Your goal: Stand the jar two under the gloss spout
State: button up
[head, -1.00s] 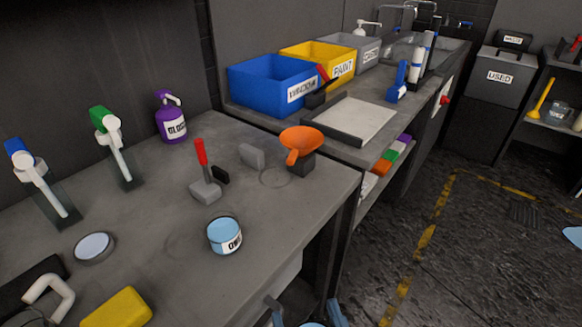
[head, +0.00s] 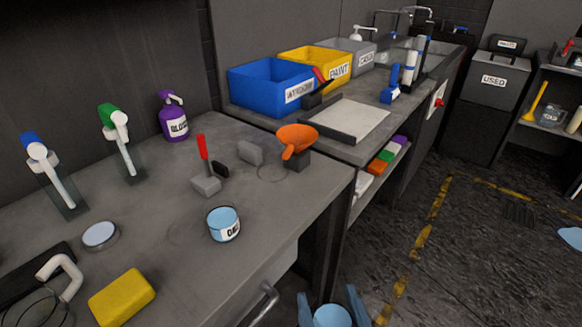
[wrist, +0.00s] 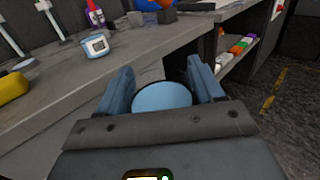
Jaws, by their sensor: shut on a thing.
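My gripper (head: 331,307) is shut on a light blue jar (head: 332,317) beyond the bench's front edge. In the wrist view the jar (wrist: 162,96) sits between the two blue fingers, its round top showing; no label on it is visible. A second light blue jar (head: 223,225), with a label that seems to read ONE, stands on the bench. The purple gloss pump bottle (head: 173,122), with its spout at the top, stands at the back of the bench by the wall, well away from my gripper.
On the bench (head: 160,190) are a red-handled tool (head: 205,165), an orange funnel (head: 296,138) on a dark block, a grey block (head: 250,152), a round lid (head: 100,235), a yellow sponge (head: 122,297) and green and blue-topped dispensers.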

jog(key=w+d+f+m+h, duration=0.1)
jog(key=w+d+f, duration=0.35)
jog(key=d, duration=0.35)
jog(key=w+d+f+m+h, duration=0.1)
jog(key=w+d+f+h, duration=0.15)
jog(key=w+d, duration=0.4)
jog(key=s+d+f, duration=0.1)
jog(key=s+f, duration=0.2)
jog(key=f, duration=0.8)
jog(key=shift+s+d+f+y, duration=0.15)
jog(key=shift+s+f+y, duration=0.05)
jog(key=shift+s+y, duration=0.2)
